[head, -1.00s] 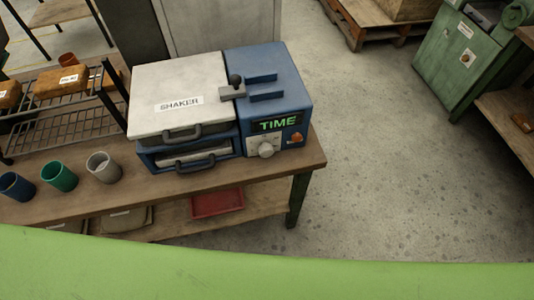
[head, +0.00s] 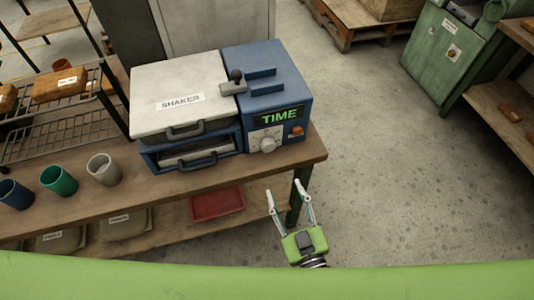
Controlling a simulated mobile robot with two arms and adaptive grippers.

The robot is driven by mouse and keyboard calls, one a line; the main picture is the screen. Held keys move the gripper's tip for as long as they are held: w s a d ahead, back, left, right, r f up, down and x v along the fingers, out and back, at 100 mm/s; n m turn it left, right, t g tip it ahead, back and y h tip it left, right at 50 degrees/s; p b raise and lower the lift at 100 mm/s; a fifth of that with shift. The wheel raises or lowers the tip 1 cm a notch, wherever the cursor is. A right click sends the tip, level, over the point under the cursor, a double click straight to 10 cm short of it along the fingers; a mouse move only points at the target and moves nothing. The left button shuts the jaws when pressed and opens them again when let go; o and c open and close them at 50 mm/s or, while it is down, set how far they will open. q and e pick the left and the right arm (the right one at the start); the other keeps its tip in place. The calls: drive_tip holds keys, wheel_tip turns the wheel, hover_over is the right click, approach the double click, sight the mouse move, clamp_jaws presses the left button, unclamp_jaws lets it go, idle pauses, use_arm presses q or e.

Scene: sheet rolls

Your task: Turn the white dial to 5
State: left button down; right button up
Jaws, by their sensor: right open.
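My right gripper (head: 290,194) is open and empty, fingers pointing up the picture, in front of the bench's right end. It is below the dial in the picture and apart from it. My left gripper is not in view.
The shaker (head: 165,117) with its white lid and handles adjoins the box. An orange switch (head: 297,132) is right of the dial. Blue, green and grey cups (head: 104,169) stand at left. A red tray (head: 217,205) lies on the lower shelf. Floor at right is clear.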

sight(270, 149)
drive_tip(key=x, duration=0.4)
drive_tip(key=p+x, duration=0.1)
drive_tip(key=x, duration=0.4)
drive_tip(key=r+p+x, duration=0.1)
drive_tip(key=x, duration=0.4)
drive_tip(key=shift+c, duration=0.3)
drive_tip(key=shift+d, duration=0.1)
drive_tip(key=c, duration=1)
